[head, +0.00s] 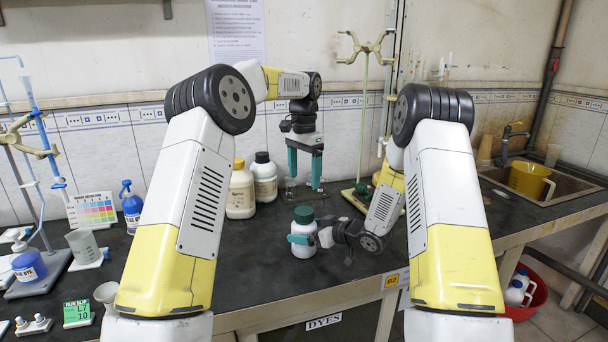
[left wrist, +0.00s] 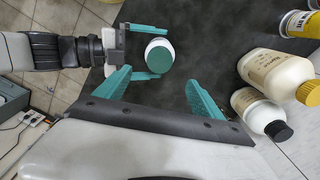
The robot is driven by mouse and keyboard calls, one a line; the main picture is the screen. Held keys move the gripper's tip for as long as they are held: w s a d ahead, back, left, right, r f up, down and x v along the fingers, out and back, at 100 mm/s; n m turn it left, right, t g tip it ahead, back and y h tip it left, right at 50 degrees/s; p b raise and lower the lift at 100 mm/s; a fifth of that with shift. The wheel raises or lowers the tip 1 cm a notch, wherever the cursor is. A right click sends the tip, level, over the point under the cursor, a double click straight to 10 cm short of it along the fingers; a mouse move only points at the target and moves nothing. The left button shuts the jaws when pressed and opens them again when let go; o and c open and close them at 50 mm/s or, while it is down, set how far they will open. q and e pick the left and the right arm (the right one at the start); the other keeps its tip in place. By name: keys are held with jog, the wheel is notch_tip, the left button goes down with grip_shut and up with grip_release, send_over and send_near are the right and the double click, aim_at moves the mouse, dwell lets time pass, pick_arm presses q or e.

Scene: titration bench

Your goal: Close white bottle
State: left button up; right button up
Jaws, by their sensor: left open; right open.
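The white bottle (head: 303,251) stands upright near the front of the dark bench, with a dark green cap (head: 304,214) sitting on its top. Whether the cap is screwed tight cannot be told. My right gripper (head: 301,239) is open at the bottle's side; in the left wrist view its teal fingers lie on either side of the bottle (left wrist: 152,45). My left gripper (head: 304,187) is open and empty, pointing down behind and above the bottle. In the left wrist view its two fingers (left wrist: 158,77) are spread wide, with the green cap (left wrist: 160,59) just beyond them.
A cream bottle with a yellow cap (head: 241,190) and one with a black cap (head: 264,178) stand behind to the left. A stand with a green rod (head: 364,120) is behind to the right. Glassware and a blue bottle (head: 132,208) are at left. The bench's front edge is close.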

jog(key=v, duration=0.6)
jog(key=shift+w, duration=0.1)
